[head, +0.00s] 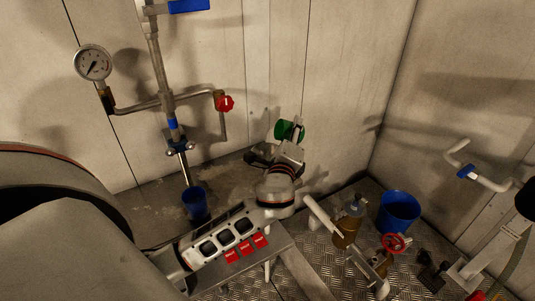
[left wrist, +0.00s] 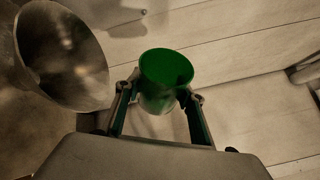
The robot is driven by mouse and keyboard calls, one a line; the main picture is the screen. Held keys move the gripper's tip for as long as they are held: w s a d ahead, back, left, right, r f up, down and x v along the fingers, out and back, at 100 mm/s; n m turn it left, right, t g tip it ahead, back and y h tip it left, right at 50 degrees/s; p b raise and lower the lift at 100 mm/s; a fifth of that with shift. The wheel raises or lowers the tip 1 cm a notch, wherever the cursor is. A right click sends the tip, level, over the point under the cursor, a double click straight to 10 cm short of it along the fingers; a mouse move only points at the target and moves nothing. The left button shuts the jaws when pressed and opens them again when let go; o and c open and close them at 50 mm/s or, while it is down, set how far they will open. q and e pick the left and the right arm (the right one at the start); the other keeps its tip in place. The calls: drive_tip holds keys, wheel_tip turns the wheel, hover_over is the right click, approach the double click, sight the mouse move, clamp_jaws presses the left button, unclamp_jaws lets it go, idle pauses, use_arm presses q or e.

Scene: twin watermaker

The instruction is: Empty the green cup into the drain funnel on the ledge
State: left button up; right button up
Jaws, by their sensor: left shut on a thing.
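My left gripper (head: 289,146) reaches toward the back wall in the head view. It is shut on the green cup (head: 288,130). In the left wrist view the green cup (left wrist: 165,82) sits between the two fingers (left wrist: 158,106), with its round mouth showing. A large metal funnel (left wrist: 62,55) stands to the left of the cup in the left wrist view, apart from it. I cannot make out the funnel clearly in the head view. Whether anything is in the cup, I cannot tell. My right gripper is not in view.
A blue cup (head: 196,205) stands under the pipe outlet, left of my arm. A pipe with a red valve (head: 223,103) and a gauge (head: 92,62) is on the wall. A blue bucket (head: 399,212) and a red handwheel (head: 396,244) are at the right.

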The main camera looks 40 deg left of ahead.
use_arm(q)
drive_tip(key=shift+r+n+b, duration=0.15)
drive_tip(key=shift+n+b, duration=0.25)
drive_tip(key=shift+b, duration=0.05)
drive_tip(key=shift+s+a+r+n+t, duration=0.1)
drive_tip(key=shift+s+a+n+t, duration=0.1)
drive_tip(key=shift+s+n+t, duration=0.1)
drive_tip(key=shift+s+a+r+n+y+b, duration=0.25)
drive_tip(key=shift+n+y+b, duration=0.2)
drive_tip(key=shift+b, duration=0.35)
drive_tip(key=shift+r+n+b, duration=0.1)
drive_tip(key=shift+n+b, duration=0.15)
drive_tip(key=shift+b, duration=0.05)
drive_tip(key=shift+s+a+n+t, duration=0.1)
drive_tip(key=shift+n+t, duration=0.2)
drive_tip(key=shift+r+b, duration=0.1)
drive_tip(key=shift+b, duration=0.2)
drive_tip(key=shift+r, duration=0.1)
drive_tip(key=shift+n+b, duration=0.3)
drive_tip(key=shift+s+a+y, duration=0.1)
drive_tip(key=shift+y, duration=0.15)
